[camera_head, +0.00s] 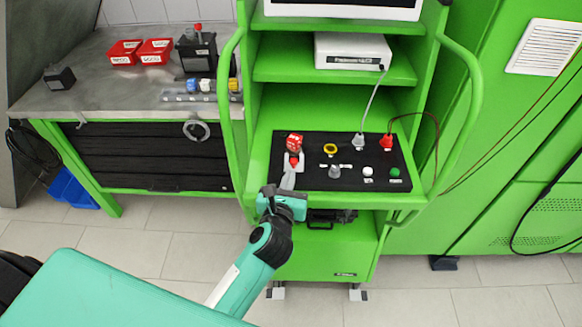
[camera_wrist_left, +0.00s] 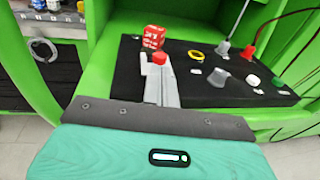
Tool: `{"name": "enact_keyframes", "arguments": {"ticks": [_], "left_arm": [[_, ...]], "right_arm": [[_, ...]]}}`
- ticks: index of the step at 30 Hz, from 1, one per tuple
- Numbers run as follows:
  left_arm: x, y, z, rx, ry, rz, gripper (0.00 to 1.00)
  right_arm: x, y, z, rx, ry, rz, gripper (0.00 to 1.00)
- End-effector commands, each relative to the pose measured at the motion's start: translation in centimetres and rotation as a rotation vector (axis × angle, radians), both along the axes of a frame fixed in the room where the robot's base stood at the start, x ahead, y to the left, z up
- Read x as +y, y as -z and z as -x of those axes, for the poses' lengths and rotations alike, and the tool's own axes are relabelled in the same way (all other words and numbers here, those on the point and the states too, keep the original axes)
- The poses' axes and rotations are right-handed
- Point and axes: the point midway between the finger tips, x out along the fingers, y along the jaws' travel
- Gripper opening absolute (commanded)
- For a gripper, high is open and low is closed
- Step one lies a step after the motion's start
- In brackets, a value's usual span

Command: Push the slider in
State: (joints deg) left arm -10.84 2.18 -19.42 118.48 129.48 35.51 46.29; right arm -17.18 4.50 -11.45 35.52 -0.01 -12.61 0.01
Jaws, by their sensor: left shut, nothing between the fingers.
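The slider (camera_head: 293,162) is a small piece with a red knob on a pale base, at the left part of the black panel (camera_head: 345,180). In the left wrist view its red knob (camera_wrist_left: 161,58) shows just beyond my fingertips. My left gripper (camera_head: 290,172) comes from the front edge of the panel, with its grey fingers shut and empty. The fingers point at the knob and end right by it; I cannot tell whether they touch. The fingers hide part of the pale base. My right gripper is in neither view.
A red box (camera_head: 294,143) stands right behind the slider. To the right on the panel are a yellow ring (camera_head: 330,149), grey and red plugs with cables, and white and green buttons. Green rails (camera_head: 470,100) flank the cart. A workbench (camera_head: 100,95) with red bins stands left.

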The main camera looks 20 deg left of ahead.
Motion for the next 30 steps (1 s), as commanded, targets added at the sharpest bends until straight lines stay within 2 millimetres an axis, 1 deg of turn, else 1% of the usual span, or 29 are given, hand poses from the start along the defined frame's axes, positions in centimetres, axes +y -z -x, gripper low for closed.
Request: {"name": "enact_keyframes", "arguments": {"ticks": [1, 6, 10, 19, 22, 30], "left_arm": [[0.1, -0.2, -0.8, 0.0, -0.001, 0.0, 0.0], [0.3, 0.1, -2.2, -0.001, 0.0, 0.001, 0.0], [0.3, 0.3, -2.6, 0.001, 0.0, 0.001, 0.0], [0.3, 0.3, -2.6, 0.0, 0.0, 0.001, 0.0], [0.4, 0.2, -3.1, 0.0, 0.0, 0.0, 0.0], [1.3, 0.1, -6.2, -0.001, 0.001, 0.0, 0.0]], "right_arm": [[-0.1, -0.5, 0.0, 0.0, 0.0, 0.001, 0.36], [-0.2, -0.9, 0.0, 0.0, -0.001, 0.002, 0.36], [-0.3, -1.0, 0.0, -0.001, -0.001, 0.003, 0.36], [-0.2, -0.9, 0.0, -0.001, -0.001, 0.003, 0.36], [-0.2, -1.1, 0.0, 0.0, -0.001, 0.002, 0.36], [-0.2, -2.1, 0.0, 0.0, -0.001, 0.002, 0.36]]}}
